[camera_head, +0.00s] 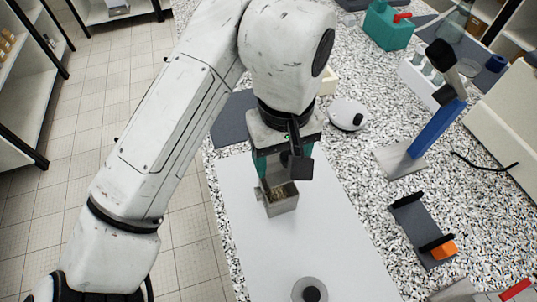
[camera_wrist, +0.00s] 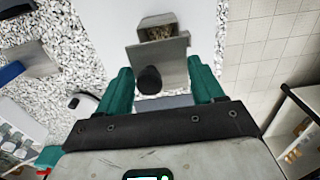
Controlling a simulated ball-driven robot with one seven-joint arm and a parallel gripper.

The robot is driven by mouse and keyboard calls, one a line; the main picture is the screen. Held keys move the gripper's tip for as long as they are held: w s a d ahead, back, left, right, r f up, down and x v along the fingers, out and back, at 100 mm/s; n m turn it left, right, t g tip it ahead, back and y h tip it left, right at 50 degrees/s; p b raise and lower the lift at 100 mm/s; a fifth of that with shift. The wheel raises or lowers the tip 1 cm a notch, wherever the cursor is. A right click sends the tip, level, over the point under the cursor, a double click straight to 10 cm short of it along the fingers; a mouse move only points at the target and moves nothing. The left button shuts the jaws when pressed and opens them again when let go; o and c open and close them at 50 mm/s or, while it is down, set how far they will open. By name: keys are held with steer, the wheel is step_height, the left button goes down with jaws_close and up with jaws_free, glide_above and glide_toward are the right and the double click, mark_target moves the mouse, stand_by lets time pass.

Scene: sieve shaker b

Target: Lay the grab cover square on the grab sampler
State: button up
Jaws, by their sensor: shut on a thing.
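The grab sampler (camera_head: 282,200) is a small open grey metal box with brownish grains inside, standing on the pale mat. It also shows at the top of the wrist view (camera_wrist: 158,33). My gripper (camera_head: 271,168) is just beyond the box in the head view, pointing down. In the wrist view its teal fingers (camera_wrist: 161,72) are apart with the grab cover (camera_wrist: 174,72), a grey plate with a dark round knob, between them. The cover appears beside and partly overlapping the box; I cannot tell whether they touch. My wrist hides most of the cover in the head view.
The pale mat (camera_head: 250,235) is clear around the box. A round grey disc with a black knob (camera_head: 312,292) lies at its near end. A white rounded device (camera_head: 347,114), a blue stand (camera_head: 436,130) and a dark cradle (camera_head: 422,230) stand to the right.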

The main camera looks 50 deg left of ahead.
steer(key=shift+f+b, duration=2.05)
steer(key=shift+b, duration=0.1)
steer(key=shift+f, duration=0.75)
steer(key=shift+p, duration=0.4)
steer(key=shift+f+p, duration=0.5)
steer(key=shift+f, duration=0.2)
steer(key=o, duration=1.1)
steer(key=shift+f, duration=0.1)
steer(key=shift+o, duration=0.2)
step_height(320, 180, up, 8)
steer(key=p, duration=0.8)
steer(key=shift+f, duration=0.25)
